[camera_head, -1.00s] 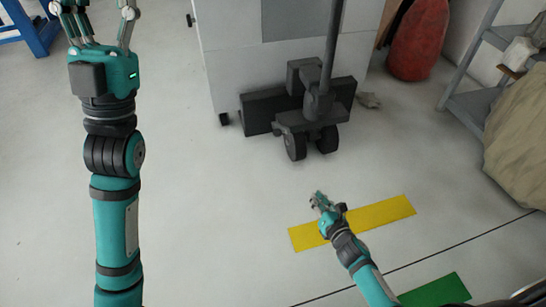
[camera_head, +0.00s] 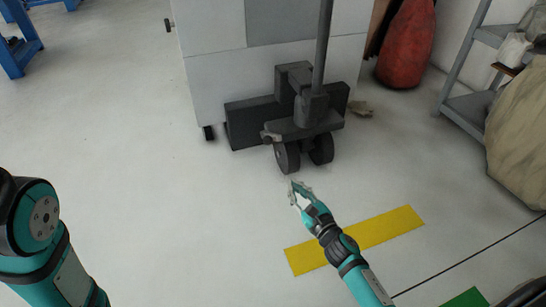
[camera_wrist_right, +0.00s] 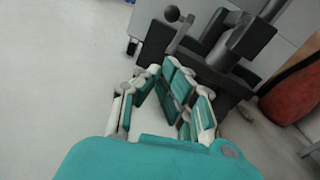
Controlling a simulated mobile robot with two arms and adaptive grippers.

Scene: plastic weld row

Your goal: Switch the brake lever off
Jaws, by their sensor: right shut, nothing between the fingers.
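A dark wheeled unit (camera_head: 305,120) with a tall upright pole stands on the floor. In the right wrist view, a short lever (camera_wrist_right: 181,33) with a round knob (camera_wrist_right: 172,14) sticks out from its dark body; this looks like the brake lever. In the head view a small light-grey end (camera_head: 267,137) shows at the unit's left, above the wheel (camera_head: 287,156). My right gripper (camera_head: 296,188) is just below and in front of the wheel, apart from the lever. Its fingers (camera_wrist_right: 166,75) are shut and empty. My left gripper is out of view.
A white cabinet (camera_head: 215,75) stands right behind the wheeled unit. A red sack-like object (camera_head: 406,45), a grey shelf (camera_head: 468,105) and a beige bulky object (camera_head: 520,140) are at the right. Yellow floor tape (camera_head: 390,228) lies under my right arm.

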